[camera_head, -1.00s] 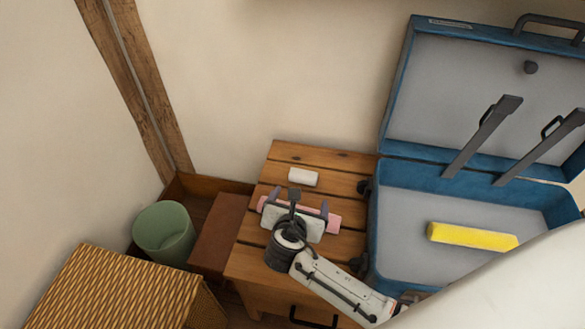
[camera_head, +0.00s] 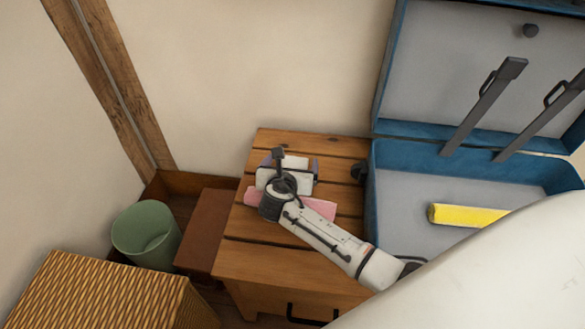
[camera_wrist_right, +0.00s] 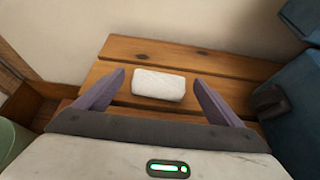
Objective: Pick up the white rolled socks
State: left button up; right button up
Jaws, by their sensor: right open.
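The white rolled socks (camera_wrist_right: 159,85) lie on the slatted wooden stand. In the wrist view they sit between and a little beyond my right gripper's two spread fingers (camera_wrist_right: 155,92), with a gap on both sides. In the head view the socks (camera_head: 292,162) are partly hidden behind the gripper. My right gripper (camera_head: 289,163) is open and empty, over the stand's far part. My left gripper is not in view.
A pink roll (camera_head: 313,206) lies on the wooden stand (camera_head: 262,255) under my right arm. An open blue suitcase (camera_head: 372,225) holding a yellow roll (camera_head: 465,215) stands to the right. A green bin (camera_head: 146,236) and a woven basket (camera_head: 95,295) stand to the left.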

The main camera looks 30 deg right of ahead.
jog(key=shift+w+d+f, duration=0.1)
jog(key=shift+w, duration=0.1)
jog(key=c, duration=1.1)
